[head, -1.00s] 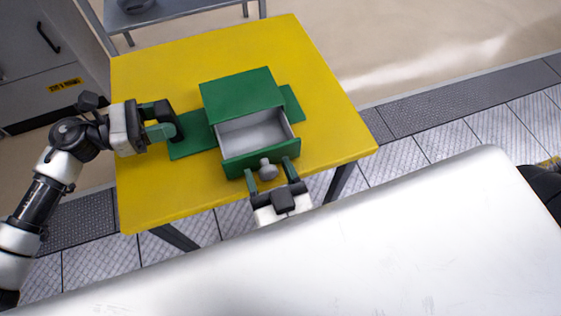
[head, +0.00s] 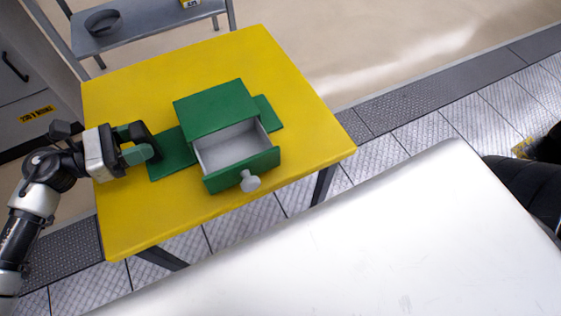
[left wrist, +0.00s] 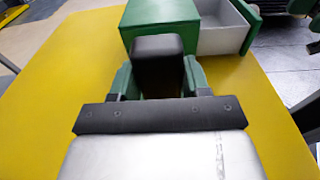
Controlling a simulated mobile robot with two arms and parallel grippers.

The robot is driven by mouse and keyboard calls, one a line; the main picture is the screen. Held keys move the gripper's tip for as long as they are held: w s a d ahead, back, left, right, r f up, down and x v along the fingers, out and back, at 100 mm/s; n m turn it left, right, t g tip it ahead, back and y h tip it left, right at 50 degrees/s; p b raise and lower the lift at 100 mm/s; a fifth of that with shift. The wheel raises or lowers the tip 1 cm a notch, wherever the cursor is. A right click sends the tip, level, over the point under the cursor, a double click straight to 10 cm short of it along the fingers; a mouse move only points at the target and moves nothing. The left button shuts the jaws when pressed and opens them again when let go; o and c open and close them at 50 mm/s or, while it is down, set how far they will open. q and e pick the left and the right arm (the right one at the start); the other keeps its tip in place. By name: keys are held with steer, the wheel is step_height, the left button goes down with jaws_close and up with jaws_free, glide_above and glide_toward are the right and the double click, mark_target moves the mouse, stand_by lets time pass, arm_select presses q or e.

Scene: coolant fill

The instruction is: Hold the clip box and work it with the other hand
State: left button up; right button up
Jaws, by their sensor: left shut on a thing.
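The clip box is a green box (head: 215,105) on the yellow table (head: 225,55), with its grey-lined drawer (head: 233,146) pulled out toward the front. A pale knob (head: 250,182) is on the drawer front. A flat green plate (head: 176,156) sticks out on the box's left side and a smaller one on its right. My left gripper (head: 138,146) is shut on a dark upright block over the left plate. The dark block (left wrist: 158,62) sits between the green fingers in the left wrist view. My right gripper is not recognisable in these frames.
A grey metal shelf (head: 150,22) with a dark curved object (head: 103,22) stands behind the table. A grey cabinet (head: 22,105) is at the far left. The yellow tabletop is bare behind and to the right of the box.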

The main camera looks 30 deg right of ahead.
arm_select(q)
steer(key=o, duration=0.9)
